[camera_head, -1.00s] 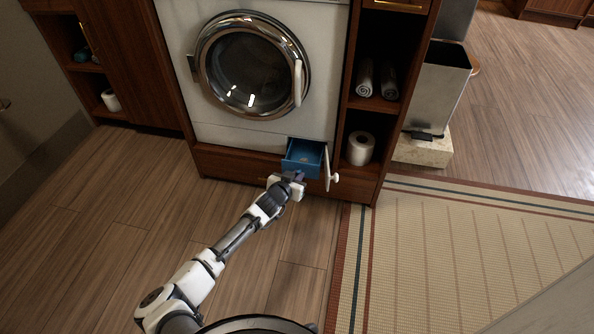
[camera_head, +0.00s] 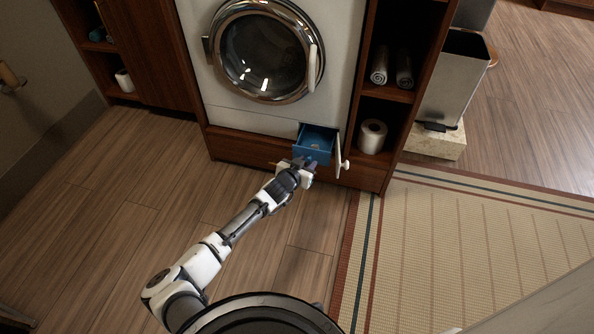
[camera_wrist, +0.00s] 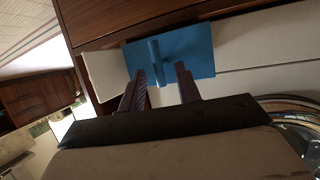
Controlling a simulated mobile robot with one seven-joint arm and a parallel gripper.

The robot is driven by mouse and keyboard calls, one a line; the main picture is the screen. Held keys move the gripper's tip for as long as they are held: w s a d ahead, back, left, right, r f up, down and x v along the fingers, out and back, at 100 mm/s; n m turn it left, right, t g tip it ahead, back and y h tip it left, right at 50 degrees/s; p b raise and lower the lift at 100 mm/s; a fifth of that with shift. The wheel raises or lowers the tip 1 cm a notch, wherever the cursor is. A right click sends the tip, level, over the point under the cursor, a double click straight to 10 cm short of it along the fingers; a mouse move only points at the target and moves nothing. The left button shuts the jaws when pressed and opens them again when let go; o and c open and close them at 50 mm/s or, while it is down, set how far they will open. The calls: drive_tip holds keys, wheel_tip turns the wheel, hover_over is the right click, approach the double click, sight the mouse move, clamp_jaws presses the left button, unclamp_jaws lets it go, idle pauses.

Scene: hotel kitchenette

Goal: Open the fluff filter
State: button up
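The fluff filter (camera_head: 316,143) is a blue, open-topped drawer. It sticks out of the low opening at the bottom right of the white washing machine (camera_head: 268,113). Its small white flap (camera_head: 338,155) stands open on its right side. In the wrist view the filter's blue front (camera_wrist: 197,50) faces me, with an upright blue handle (camera_wrist: 158,58) on it. My gripper (camera_head: 304,165) is just in front of the filter. In the wrist view my gripper (camera_wrist: 161,72) is open, fingers apart, with the handle near and between the tips. No grip on the handle shows.
A wooden shelf unit with a paper roll (camera_head: 372,136) and rolled towels (camera_head: 391,66) stands right of the machine. A metal bin (camera_head: 451,80) stands on a stone block farther right. Wood floor (camera_head: 100,220) at left is clear; a mat (camera_head: 460,250) covers the right.

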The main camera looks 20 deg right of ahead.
drive_tip(key=p+v, duration=0.3)
drive_tip(key=v, duration=1)
